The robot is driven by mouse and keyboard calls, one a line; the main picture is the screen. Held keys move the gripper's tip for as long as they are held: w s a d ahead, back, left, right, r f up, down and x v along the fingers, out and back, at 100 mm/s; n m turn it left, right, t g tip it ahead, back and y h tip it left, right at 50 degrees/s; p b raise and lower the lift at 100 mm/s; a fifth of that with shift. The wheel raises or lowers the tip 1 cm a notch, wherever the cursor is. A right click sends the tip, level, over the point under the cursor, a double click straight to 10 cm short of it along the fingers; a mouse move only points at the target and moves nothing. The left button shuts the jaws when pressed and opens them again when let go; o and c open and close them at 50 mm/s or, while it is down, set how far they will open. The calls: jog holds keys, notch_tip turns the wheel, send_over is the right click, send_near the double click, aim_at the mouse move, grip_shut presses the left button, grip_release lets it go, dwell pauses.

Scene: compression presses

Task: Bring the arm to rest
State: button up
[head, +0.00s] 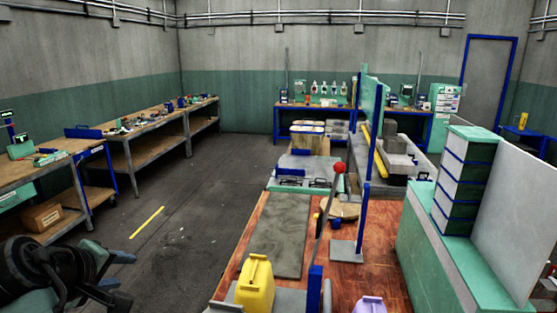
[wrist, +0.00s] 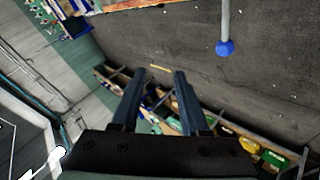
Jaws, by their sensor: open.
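My gripper (wrist: 156,88) shows in the wrist view with its two dark fingers apart. Nothing is between the fingers, and they touch nothing that I can see. Behind them lie the floor and, farther off, a long bench with items on it. In the head view, dark parts of my arm (head: 40,268) show at the lower left, over the floor and in front of the left bench. The arm is cut off by the picture edge there.
A wooden-topped table (head: 352,268) with a red-knobbed lever (head: 339,168) and a yellow container (head: 255,286) stands at the front right. Workbenches (head: 135,130) line the left wall. The floor (head: 185,222) between is clear apart from a yellow strip (head: 147,222).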

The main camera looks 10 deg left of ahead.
jog(key=w+d+r+m+t+y, duration=0.15)
jog(key=d+r+m+t, duration=0.3)
jog(key=d+r, duration=0.5)
jog(key=w+d+r+m+t+y, duration=0.1)
jog(key=d+r+m+t+y, duration=0.15)
jog(key=d+r+t, duration=0.65)
jog(key=s+d+r+m+t+h, duration=0.4)
jog(key=s+d+r+m+h, duration=0.2)
jog(key=s+d+r, duration=0.8)
notch_tip(320, 180, up, 4)
jog(key=shift+s+d+f+m, duration=0.15)
jog(key=shift+s+d+m, duration=0.05)
jog(key=shift+m, duration=0.4)
jog(key=shift+t, duration=0.25)
